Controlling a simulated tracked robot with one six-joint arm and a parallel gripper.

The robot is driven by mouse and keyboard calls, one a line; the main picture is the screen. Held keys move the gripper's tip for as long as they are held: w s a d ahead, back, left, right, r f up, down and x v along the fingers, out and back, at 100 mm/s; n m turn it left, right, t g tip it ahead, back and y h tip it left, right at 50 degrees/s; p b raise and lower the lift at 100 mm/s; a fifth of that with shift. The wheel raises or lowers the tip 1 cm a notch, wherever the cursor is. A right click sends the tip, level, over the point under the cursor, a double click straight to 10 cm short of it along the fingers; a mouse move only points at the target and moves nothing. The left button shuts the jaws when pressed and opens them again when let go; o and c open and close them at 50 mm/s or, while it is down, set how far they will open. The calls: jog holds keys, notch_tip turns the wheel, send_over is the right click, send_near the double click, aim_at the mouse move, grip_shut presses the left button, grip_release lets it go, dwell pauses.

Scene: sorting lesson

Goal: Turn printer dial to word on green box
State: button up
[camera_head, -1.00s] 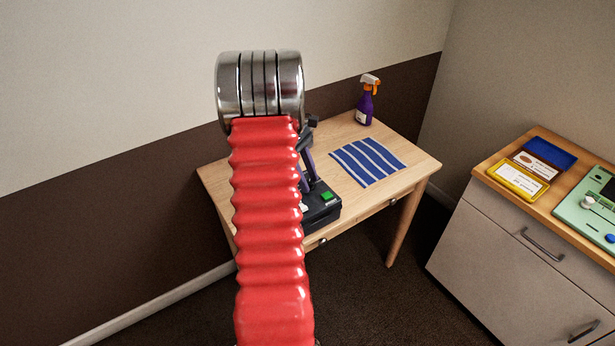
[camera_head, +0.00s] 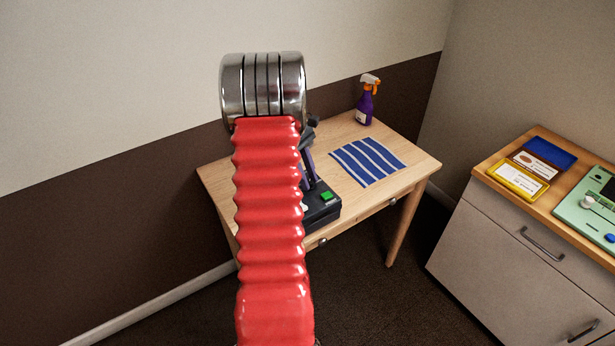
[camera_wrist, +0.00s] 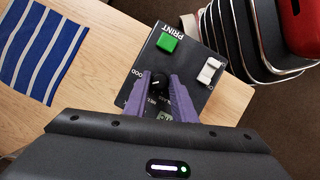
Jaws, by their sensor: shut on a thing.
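The printer (camera_head: 320,207) is a black box with a green button and stands on the wooden table. In the wrist view the printer (camera_wrist: 196,92) shows its top with the word PRINT, a green button, a white switch and lettering around the dial. The dial (camera_wrist: 158,82) is a black knob with a white mark. My gripper (camera_wrist: 160,80) has purple fingers and is shut on the dial from both sides. The fingers hide part of the lettering, so I cannot read which word the mark points at. I cannot make out a green box with a word.
A blue-and-white striped cloth (camera_head: 366,161) lies on the table (camera_head: 300,238), with a purple spray bottle (camera_head: 366,104) behind it.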

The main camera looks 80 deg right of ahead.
jog(key=m+y, duration=0.1)
jog(key=m, duration=0.2)
jog(key=m+t+y, duration=0.1)
jog(key=m, duration=0.2)
jog(key=shift+s+d+m+t, duration=0.1)
jog(key=shift+d+m+t, duration=0.1)
jog(key=shift+m+t, duration=0.1)
dwell(0.4)
jog(key=o, duration=1)
jog(key=shift+r, duration=0.1)
jog(key=v, duration=1.3)
jog(key=shift+d+r, duration=0.15)
jog(key=shift+r, duration=0.1)
jog(key=shift+d, duration=0.1)
